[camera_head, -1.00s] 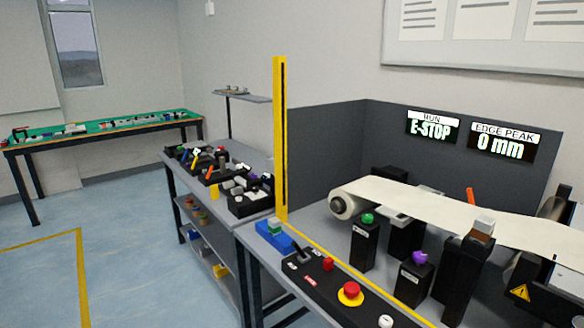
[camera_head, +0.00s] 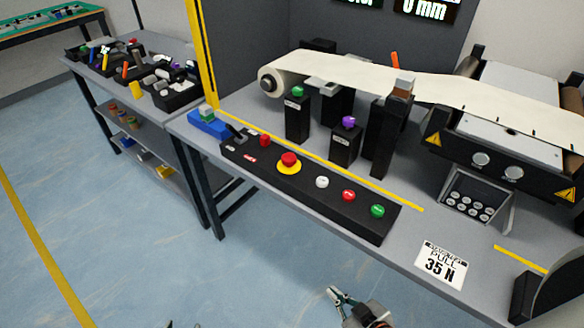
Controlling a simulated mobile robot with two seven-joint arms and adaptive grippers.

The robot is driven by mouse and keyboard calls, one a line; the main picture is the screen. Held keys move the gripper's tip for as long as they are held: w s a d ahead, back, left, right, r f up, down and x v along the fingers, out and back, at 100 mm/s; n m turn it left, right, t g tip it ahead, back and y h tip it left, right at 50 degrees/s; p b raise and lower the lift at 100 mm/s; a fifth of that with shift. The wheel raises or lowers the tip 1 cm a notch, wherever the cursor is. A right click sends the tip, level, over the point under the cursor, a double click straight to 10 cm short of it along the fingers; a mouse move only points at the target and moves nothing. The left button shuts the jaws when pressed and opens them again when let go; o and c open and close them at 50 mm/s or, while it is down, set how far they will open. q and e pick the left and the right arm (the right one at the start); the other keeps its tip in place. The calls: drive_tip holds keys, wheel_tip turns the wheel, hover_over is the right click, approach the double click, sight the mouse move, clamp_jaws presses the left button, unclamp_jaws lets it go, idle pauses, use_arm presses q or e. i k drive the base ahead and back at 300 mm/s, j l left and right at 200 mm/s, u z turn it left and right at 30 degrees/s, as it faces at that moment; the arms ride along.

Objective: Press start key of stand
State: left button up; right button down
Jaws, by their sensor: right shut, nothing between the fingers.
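The black control panel (camera_head: 318,206) lies along the front edge of the grey stand. On it are a green button (camera_head: 377,211) at the right end, a red button (camera_head: 348,195), a white button (camera_head: 322,182) and a red mushroom button (camera_head: 289,160) on a yellow ring. Their small labels are not readable. My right gripper (camera_head: 335,292) is shut and empty, low in the picture in front of the stand, apart from the panel and its buttons. Only small tips of my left gripper (camera_head: 182,325) show at the bottom edge; its opening cannot be told.
Behind the panel stand black posts with a green knob (camera_head: 298,91) and a purple knob (camera_head: 348,122). A white web (camera_head: 370,75) runs above them. A small keypad (camera_head: 470,200) and a "35 N" sign (camera_head: 441,265) are at right. The floor in front is clear.

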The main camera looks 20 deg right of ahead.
sight(377, 210)
drive_tip(key=z, duration=1.15)
